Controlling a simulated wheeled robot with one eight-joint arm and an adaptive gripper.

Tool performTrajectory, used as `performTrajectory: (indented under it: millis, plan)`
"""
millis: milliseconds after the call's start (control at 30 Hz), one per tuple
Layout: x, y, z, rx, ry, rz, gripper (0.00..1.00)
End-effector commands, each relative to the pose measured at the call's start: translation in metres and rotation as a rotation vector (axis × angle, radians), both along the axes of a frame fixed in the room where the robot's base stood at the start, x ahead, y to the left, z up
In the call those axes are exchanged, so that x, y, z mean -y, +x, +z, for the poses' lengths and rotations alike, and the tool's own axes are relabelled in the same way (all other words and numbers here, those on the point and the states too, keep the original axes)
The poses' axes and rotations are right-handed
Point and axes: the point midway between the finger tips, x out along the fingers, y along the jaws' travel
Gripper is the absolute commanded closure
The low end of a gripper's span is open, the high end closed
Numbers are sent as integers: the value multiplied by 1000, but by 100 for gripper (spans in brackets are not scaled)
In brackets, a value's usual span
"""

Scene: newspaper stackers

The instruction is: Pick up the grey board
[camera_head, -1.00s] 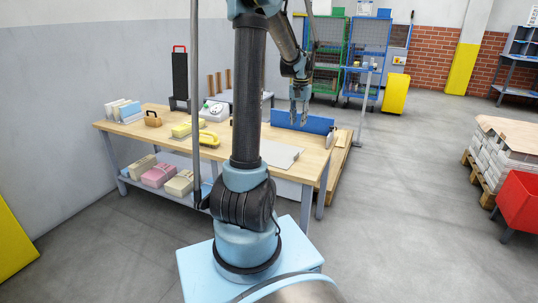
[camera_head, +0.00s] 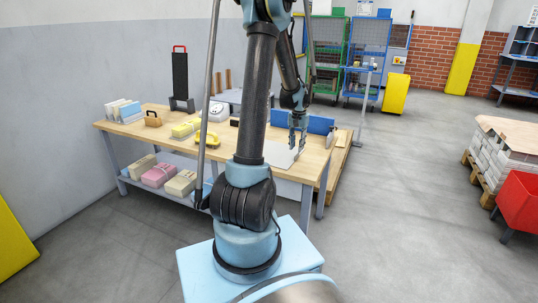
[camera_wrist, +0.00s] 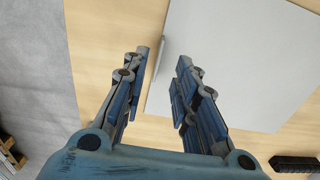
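The grey board (camera_head: 278,153) lies flat on the wooden workbench (camera_head: 225,138), partly hidden behind my arm in the head view. In the wrist view the grey board (camera_wrist: 245,60) fills the upper right, and its left edge runs between my fingertips. My gripper (camera_head: 297,150) is over the right part of the board, pointing down. In the wrist view my gripper (camera_wrist: 162,65) is open, with nothing between its fingers. I cannot tell whether the fingertips touch the board.
A blue panel (camera_head: 318,124) stands along the bench's back right. A black object (camera_wrist: 295,163) lies near the board.

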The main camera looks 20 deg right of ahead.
Motion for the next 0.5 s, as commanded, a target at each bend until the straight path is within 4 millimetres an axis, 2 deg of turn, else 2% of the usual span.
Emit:
performTrajectory:
  millis: [300, 500]
  plan:
    - [3, 1, -37, 0, 0, 0, 73]
    - [3, 1, -44, 0, 0, 0, 73]
